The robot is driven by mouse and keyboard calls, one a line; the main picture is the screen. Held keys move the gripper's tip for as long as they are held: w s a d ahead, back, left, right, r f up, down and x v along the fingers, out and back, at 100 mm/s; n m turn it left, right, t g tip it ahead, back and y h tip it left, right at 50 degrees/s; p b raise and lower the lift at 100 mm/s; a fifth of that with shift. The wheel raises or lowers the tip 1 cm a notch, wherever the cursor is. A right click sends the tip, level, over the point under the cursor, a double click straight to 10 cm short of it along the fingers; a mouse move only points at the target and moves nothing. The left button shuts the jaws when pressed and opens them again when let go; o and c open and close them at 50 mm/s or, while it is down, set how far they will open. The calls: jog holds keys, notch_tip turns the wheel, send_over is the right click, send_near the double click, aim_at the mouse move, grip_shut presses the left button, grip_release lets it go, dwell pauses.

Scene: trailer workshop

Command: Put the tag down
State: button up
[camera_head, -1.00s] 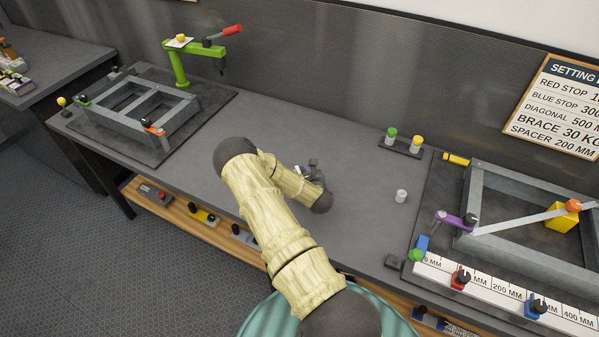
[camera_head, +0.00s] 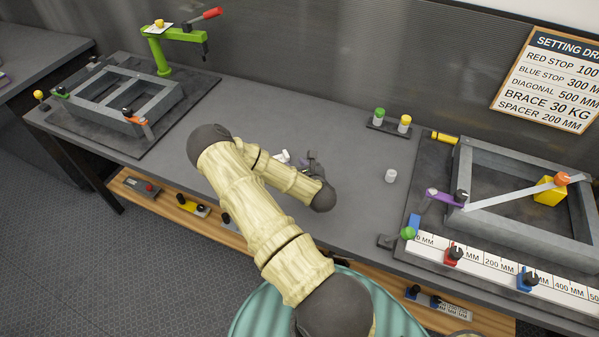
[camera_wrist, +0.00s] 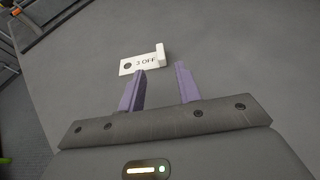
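The white tag (camera_wrist: 140,63), marked "3 OFF" with a dark dot and a raised block at one end, appears to lie on the grey bench top just beyond my fingertips. My gripper (camera_wrist: 160,80) is open, with its two purple fingers apart and nothing between them. In the head view a small white piece, seemingly the tag (camera_head: 282,156), shows left of my gripper (camera_head: 312,165), partly hidden by my arm.
A white cylinder (camera_head: 390,176) stands on the bench to the right. Behind it is a stand with green and yellow capped pieces (camera_head: 388,123). A frame fixture (camera_head: 470,180) fills the right, another (camera_head: 125,95) the left. The middle bench is mostly clear.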

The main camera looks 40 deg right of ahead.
jog(key=shift+v, duration=1.75)
jog(key=shift+w, duration=0.1)
